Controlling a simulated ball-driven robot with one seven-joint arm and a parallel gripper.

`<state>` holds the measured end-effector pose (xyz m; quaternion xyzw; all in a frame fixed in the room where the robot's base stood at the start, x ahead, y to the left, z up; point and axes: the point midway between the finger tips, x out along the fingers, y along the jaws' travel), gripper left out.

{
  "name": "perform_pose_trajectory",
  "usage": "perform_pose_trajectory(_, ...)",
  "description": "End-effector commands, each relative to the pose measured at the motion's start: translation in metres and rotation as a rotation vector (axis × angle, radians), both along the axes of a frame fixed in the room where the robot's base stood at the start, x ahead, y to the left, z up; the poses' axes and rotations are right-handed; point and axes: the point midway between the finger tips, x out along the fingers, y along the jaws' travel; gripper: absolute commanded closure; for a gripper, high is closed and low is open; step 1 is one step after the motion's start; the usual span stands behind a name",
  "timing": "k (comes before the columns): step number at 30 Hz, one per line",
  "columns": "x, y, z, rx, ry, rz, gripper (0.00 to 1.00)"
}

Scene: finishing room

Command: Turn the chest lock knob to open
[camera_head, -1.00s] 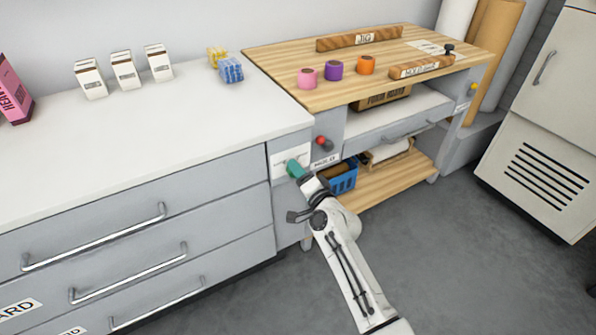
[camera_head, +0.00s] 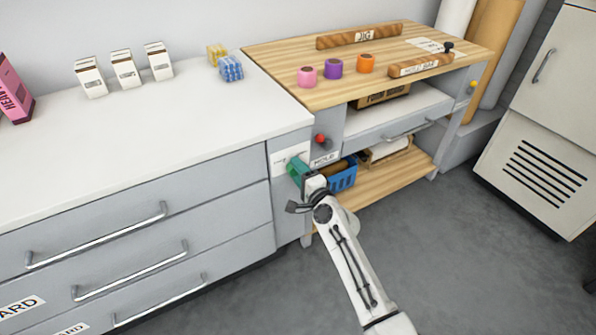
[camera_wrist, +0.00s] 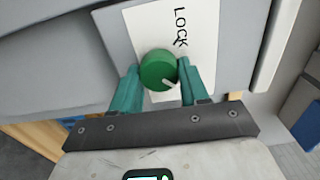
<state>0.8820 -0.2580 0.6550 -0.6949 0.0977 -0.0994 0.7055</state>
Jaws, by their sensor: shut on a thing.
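The chest lock knob is a round green knob (camera_wrist: 158,70) with a pale pointer mark, on a white plate (camera_wrist: 205,25) marked LOCK. In the wrist view, my gripper (camera_wrist: 160,82) has its two teal fingers on either side of the knob, shut on it. The pointer mark points down and to the right in that view. In the head view, my gripper (camera_head: 297,168) is at the plate on the narrow grey panel at the right end of the drawer chest (camera_head: 130,215). The knob is hidden there behind the fingers.
A red knob (camera_head: 320,139) sits just up and right of my gripper. A wooden-topped bench (camera_head: 400,75) with tape rolls and a blue crate (camera_head: 342,176) stands to the right. The chest's drawers are shut. The grey floor (camera_head: 460,260) at right is clear.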

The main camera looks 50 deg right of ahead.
Motion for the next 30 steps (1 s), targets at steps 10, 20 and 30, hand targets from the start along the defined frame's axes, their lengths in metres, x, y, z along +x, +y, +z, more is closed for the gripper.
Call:
perform_pose_trajectory(10, -0.001, -0.001, -0.001, 0.001, 0.001, -0.002, 0.44)
perform_pose_trajectory(20, 0.0, 0.0, 0.0, 0.0, 0.0, -0.001, 0.31)
perform_pose_trajectory(30, -0.033, 0.009, -0.001, 0.0, 0.004, -0.001, 0.31)
